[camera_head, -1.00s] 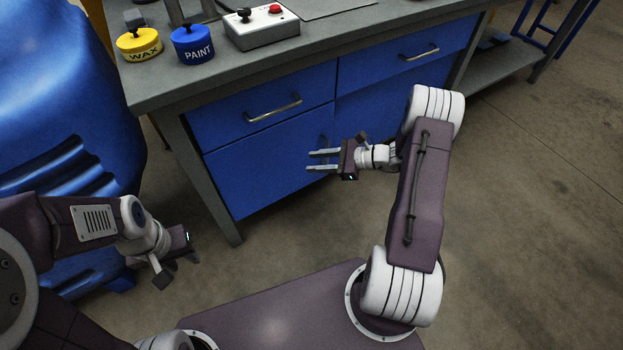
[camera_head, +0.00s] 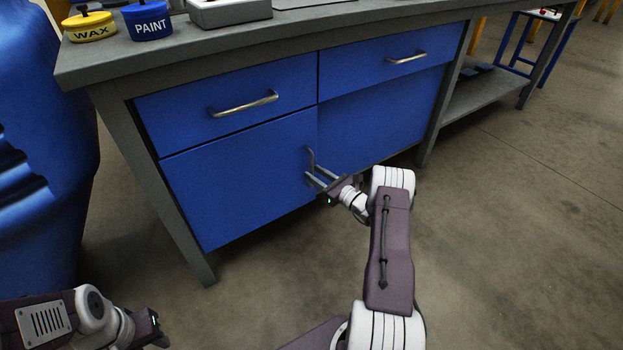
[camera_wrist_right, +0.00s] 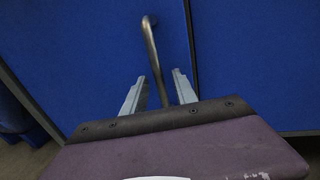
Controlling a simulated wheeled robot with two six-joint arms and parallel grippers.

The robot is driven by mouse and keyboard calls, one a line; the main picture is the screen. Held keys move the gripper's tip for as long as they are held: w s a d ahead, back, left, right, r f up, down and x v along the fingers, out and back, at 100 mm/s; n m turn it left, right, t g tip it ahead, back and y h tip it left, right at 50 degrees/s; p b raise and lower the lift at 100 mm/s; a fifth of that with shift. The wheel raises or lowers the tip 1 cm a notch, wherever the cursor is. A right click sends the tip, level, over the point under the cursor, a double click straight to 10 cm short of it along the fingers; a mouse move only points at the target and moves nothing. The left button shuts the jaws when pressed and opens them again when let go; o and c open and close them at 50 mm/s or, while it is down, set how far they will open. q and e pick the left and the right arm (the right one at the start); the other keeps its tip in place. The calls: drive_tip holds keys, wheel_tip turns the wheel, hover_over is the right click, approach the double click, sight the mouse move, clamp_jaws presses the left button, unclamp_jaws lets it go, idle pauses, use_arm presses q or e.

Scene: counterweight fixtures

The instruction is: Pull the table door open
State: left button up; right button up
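The table door (camera_head: 235,185) is the blue panel under the left drawer, flush with the cabinet front. Its upright metal handle (camera_head: 310,158) is near the door's right edge. My right gripper (camera_head: 313,181) is at the lower part of this handle. In the right wrist view the handle (camera_wrist_right: 153,50) runs down between the two fingertips of my right gripper (camera_wrist_right: 155,85), with gaps on both sides. The fingers are apart, and the handle's lower end is hidden behind the gripper body. My left gripper (camera_head: 155,335) is low at the left, away from the door, its fingers barely visible.
Two drawers with bar handles (camera_head: 243,103) (camera_head: 406,58) sit above the door. The grey worktop (camera_head: 210,50) holds a yellow WAX tin (camera_head: 90,27) and a blue PAINT tin (camera_head: 148,22). A blue object (camera_head: 40,170) stands at the left. The floor at the right is clear.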

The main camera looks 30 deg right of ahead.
drive_tip(key=shift+x, duration=1.05)
clamp_jaws()
idle(0.6)
